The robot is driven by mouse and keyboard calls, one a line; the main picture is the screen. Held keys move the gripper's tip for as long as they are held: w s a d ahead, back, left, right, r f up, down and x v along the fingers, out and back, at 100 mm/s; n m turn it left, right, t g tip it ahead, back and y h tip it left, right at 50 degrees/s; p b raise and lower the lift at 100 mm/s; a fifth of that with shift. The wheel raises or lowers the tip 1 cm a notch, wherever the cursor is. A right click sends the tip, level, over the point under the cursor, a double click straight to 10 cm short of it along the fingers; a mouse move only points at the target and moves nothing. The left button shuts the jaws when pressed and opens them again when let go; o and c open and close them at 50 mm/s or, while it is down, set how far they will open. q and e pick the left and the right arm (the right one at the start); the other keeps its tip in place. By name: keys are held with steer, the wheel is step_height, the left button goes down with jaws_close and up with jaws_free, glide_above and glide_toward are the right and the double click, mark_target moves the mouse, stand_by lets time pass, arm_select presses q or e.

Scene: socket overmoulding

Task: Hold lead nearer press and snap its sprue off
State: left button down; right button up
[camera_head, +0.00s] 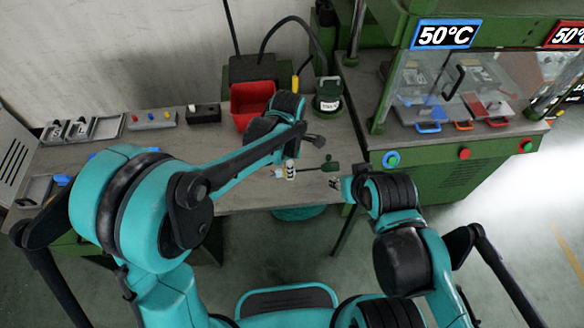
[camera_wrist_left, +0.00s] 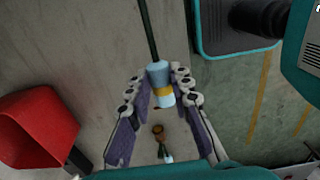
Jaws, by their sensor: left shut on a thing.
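My left gripper (camera_head: 289,172) is over the front of the bench, near its edge. In the left wrist view its fingers (camera_wrist_left: 160,88) close from both sides on the lead's pale blue end (camera_wrist_left: 158,72), which has a yellow band. The lead's dark, straight cable (camera_wrist_left: 148,30) runs away from the fingers. In the head view the cable (camera_head: 312,170) points right, to a dark green end piece (camera_head: 331,166). My right gripper (camera_head: 336,183) is just below that piece, apart from it as far as I can see; its jaws are too small to read. I cannot make out the sprue clearly.
A red bin (camera_head: 250,104) stands behind my left arm; it also shows in the left wrist view (camera_wrist_left: 38,132). A dark green pot (camera_head: 328,96) stands near the press (camera_head: 440,90) at right. Trays and small blocks line the bench's left. A small brown-tipped item (camera_wrist_left: 158,130) lies below the fingers.

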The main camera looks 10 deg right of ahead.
mark_target(260, 181)
arm_select(q)
steer(key=shift+w+a+f+b, duration=0.75)
steer(key=shift+a+f+b, duration=0.45)
steer(key=shift+a+f, duration=0.35)
steer(key=shift+w+a+f+b, duration=0.8)
steer(key=shift+a+f+b, duration=0.35)
steer(key=shift+a+f, duration=0.45)
steer(key=shift+w+a+f+b, duration=0.75)
steer(key=shift+a+f+b, duration=0.45)
steer(key=shift+a+f, duration=0.35)
steer(key=shift+d+f, duration=0.1)
steer(key=shift+f, duration=0.05)
steer(key=c, duration=1.3)
jaws_free()
